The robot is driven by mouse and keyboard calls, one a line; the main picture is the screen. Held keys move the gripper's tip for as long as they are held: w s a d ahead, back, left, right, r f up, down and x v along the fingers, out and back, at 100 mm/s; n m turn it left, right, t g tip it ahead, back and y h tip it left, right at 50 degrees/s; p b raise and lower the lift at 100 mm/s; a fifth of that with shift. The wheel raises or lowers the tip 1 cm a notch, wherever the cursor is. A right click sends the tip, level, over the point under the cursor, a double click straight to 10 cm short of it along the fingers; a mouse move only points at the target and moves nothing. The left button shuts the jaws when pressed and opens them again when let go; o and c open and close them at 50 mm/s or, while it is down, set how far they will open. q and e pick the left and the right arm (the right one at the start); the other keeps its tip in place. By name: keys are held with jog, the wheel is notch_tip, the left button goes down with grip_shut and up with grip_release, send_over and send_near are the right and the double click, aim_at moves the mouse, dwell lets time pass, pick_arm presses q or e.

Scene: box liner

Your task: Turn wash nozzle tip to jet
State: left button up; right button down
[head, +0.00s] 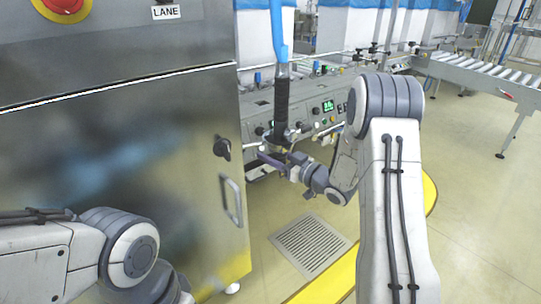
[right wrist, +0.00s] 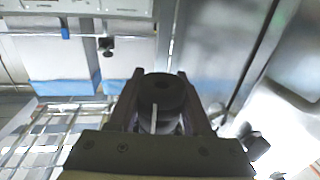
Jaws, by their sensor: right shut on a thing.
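The wash nozzle hangs upright from a blue hose in the head view, with a long black grip (head: 282,100) and its tip at the lower end by my right gripper (head: 273,157). In the right wrist view the round dark tip (right wrist: 162,90) sits between the two fingers of my right gripper (right wrist: 160,82), which is shut on it. A pale line shows on the tip's near side. I cannot read any jet marking or tell the tip's setting. My left arm shows at the lower left of the head view, but its gripper is out of frame.
A large steel cabinet (head: 120,150) with a door handle (head: 231,201) and a black latch stands close left of the nozzle. A control panel (head: 325,110) with a green display lies behind. A floor grate (head: 310,246) is below. A roller conveyor (head: 480,72) stands far right.

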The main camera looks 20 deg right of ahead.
pick_arm(q)
jog(key=shift+f+b, duration=0.65)
jog(key=shift+f, duration=0.05)
pick_arm(e)
jog(key=shift+w+d+m+t+h, duration=0.1)
jog(key=shift+d+m+t+h, duration=0.2)
jog(key=shift+m+h, duration=0.65)
jog(key=shift+d+m+t+h, duration=0.1)
jog(key=shift+m+t+h, duration=0.45)
jog(key=shift+h, duration=0.75)
jog(key=shift+w+d+m+t+h, duration=0.1)
jog(key=shift+d+m+t+h, duration=0.15)
jog(key=shift+m+h, duration=0.75)
jog(key=shift+h, duration=0.35)
jog(key=shift+c, duration=1.6)
grip_release()
